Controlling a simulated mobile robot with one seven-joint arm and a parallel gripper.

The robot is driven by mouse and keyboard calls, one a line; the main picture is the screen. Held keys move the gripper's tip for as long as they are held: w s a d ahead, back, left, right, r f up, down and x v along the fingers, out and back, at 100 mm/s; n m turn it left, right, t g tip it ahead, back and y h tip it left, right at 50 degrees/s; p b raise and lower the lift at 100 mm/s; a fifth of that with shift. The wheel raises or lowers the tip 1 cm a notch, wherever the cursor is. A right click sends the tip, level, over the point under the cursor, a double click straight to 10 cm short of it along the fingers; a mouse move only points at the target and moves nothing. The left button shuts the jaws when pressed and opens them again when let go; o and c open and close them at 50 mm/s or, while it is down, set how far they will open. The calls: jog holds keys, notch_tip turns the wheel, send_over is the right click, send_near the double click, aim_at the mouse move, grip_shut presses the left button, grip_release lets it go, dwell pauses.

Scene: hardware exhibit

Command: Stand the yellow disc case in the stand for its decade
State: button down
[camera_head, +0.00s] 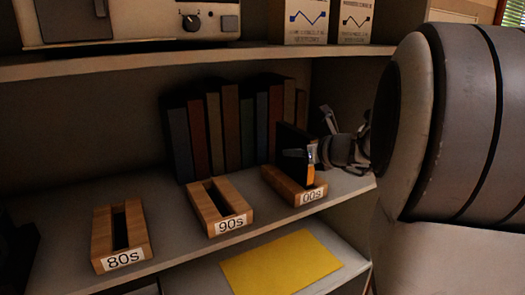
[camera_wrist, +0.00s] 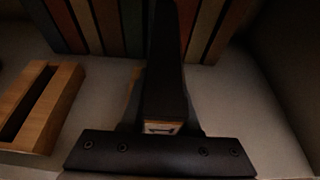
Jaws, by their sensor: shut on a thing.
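Three wooden slotted stands sit on the shelf, labelled 80s (camera_head: 103,238), 90s (camera_head: 236,208) and 00s (camera_head: 285,184). My gripper (camera_head: 303,157) is at the 00s stand, shut on a thin upright case (camera_head: 290,138). The case looks almost black, with a small orange-yellow patch near its lower front edge. It is over or in the 00s slot; I cannot tell whether it rests on the bottom. In the wrist view the dark case (camera_wrist: 166,70) stands between my fingers and hides most of the 00s stand. The 90s stand (camera_wrist: 60,100) is at left and empty.
A row of books (camera_head: 215,130) stands behind the stands. A yellow sheet (camera_head: 282,262) lies on the lower shelf. A device (camera_head: 140,20) and two boxes (camera_head: 305,20) are on the upper shelf. The shelf's side wall is close at right.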

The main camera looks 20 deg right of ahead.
aim_at(311, 174)
jog(key=shift+f+b, duration=1.05)
jog(key=shift+f, duration=0.2)
jog(key=c, duration=0.6)
grip_release()
jog(key=shift+o, duration=0.2)
jog(key=shift+s+d, duration=0.15)
jog(key=shift+s, duration=1.9)
jog(key=shift+s+d, duration=0.15)
jog(key=shift+s, duration=1.85)
